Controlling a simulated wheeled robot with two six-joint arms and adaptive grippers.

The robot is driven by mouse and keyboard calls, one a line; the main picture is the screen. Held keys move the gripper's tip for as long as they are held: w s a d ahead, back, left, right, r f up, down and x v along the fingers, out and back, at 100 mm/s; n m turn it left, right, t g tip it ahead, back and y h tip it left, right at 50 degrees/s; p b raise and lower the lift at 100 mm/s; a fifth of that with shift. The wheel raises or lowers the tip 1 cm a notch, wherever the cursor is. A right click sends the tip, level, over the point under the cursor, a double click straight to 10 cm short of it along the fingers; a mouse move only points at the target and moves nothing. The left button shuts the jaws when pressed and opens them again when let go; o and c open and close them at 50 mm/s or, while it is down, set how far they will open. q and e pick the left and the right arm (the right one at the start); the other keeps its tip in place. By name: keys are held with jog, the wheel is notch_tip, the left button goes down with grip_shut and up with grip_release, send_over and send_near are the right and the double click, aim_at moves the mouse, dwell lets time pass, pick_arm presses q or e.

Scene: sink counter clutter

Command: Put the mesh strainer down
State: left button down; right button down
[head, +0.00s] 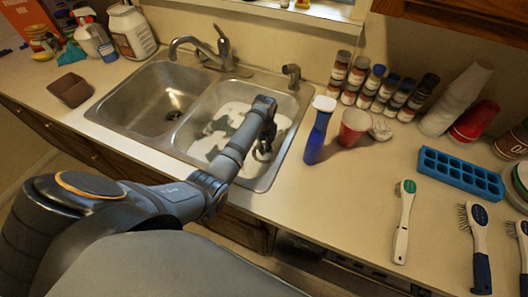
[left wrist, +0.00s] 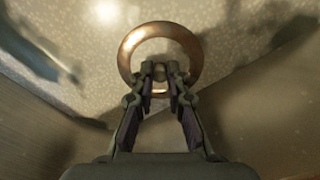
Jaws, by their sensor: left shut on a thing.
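My left gripper (head: 263,150) reaches down into the right basin of the steel sink (head: 208,113). In the left wrist view my left gripper (left wrist: 160,75) is shut on the near edge of a round, coppery ring, which I take to be the mesh strainer (left wrist: 128,52). Its middle looks open or see-through, with a pale speckled surface behind it. In the head view my arm and gripper mostly hide the strainer. I cannot tell whether it touches the basin floor. My right gripper is not in view.
A blue bottle (head: 318,130), a red cup (head: 354,127) and several spice jars stand to the right. A blue ice tray (head: 460,174) and brushes lie farther right.

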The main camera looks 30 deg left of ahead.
pick_arm(q)
notch_tip(320, 180, down, 3)
jog(key=shift+r, duration=0.1)
jog(key=shift+a, duration=0.1)
jog(key=c, duration=1.3)
grip_release()
jog(key=shift+c, duration=0.2)
jog(key=shift+r, duration=0.4)
notch_tip(320, 180, up, 11)
jog(key=shift+r, duration=0.15)
